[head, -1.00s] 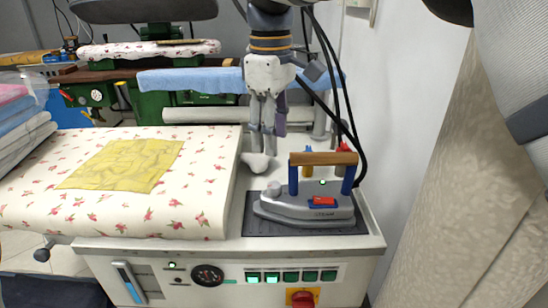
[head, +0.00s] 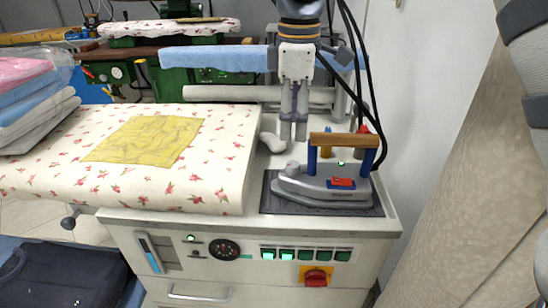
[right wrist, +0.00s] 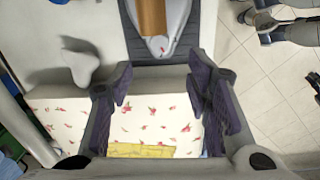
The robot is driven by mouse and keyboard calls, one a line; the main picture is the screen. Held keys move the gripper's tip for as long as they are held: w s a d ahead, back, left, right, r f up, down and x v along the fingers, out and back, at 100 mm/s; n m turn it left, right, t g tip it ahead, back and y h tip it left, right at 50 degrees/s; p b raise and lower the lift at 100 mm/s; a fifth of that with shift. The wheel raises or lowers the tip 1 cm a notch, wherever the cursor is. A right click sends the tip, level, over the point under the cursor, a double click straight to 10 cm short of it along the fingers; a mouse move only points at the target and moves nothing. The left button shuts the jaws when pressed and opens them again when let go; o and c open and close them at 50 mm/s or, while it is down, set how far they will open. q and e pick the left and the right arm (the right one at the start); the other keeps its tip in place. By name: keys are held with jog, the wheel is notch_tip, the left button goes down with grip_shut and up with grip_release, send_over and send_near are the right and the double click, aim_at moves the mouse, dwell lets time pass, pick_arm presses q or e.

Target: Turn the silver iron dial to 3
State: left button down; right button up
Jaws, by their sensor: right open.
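The silver iron (head: 325,189) sits on a dark pad on the white station, with a wooden handle (head: 345,139) on blue posts and a red switch. A small round grey knob (head: 293,168) stands on its left end and looks like the dial. Its markings are too small to read. My right gripper (head: 293,132) points down just behind the knob in the head view, apart from it. In the right wrist view the right gripper (right wrist: 164,100) has its fingers spread and empty, and the iron (right wrist: 172,42) shows beyond them at the top. My left gripper is not in view.
A flowered ironing board (head: 215,180) with a yellow cloth (head: 145,140) lies left of the iron. A white curved piece (head: 271,142) stands close left of my right gripper. Black cables (head: 357,90) hang behind the iron. The wall is close on the right.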

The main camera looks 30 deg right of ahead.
aim_at(294, 164)
jog(key=f, duration=0.9)
jog(key=shift+w+d+f, duration=0.15)
jog(key=shift+d+f, duration=0.1)
jog(key=shift+f, duration=0.15)
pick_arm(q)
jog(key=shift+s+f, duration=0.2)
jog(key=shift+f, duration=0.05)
pick_arm(e)
jog(key=shift+c, duration=0.2)
